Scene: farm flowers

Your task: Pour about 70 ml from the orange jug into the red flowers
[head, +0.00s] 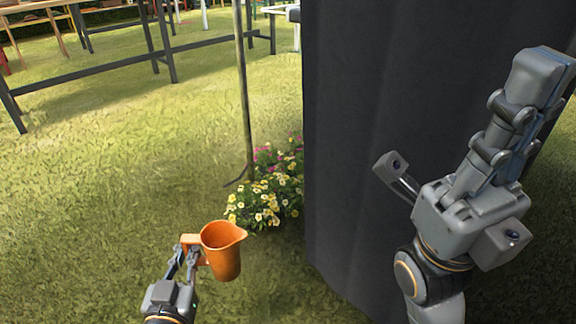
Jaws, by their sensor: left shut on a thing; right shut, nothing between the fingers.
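The orange jug (222,252) is held upright above the grass at the lower middle, its spout toward the right. My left gripper (190,252) is shut on the jug's handle at the jug's left side. What is inside the jug cannot be made out. No clearly red flowers show; a clump of yellow and white flowers (264,205) with pink flowers (284,156) behind it grows just beyond the jug, to its upper right. My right gripper (542,68) is shut and empty, raised at the right in front of a dark panel.
A tall dark panel (370,130) stands beside the flowers and hides what is behind it. A thin pole (243,90) rises at the flowers' left. Tables with dark frames (100,65) stand at the back left. The grass (110,170) on the left is open.

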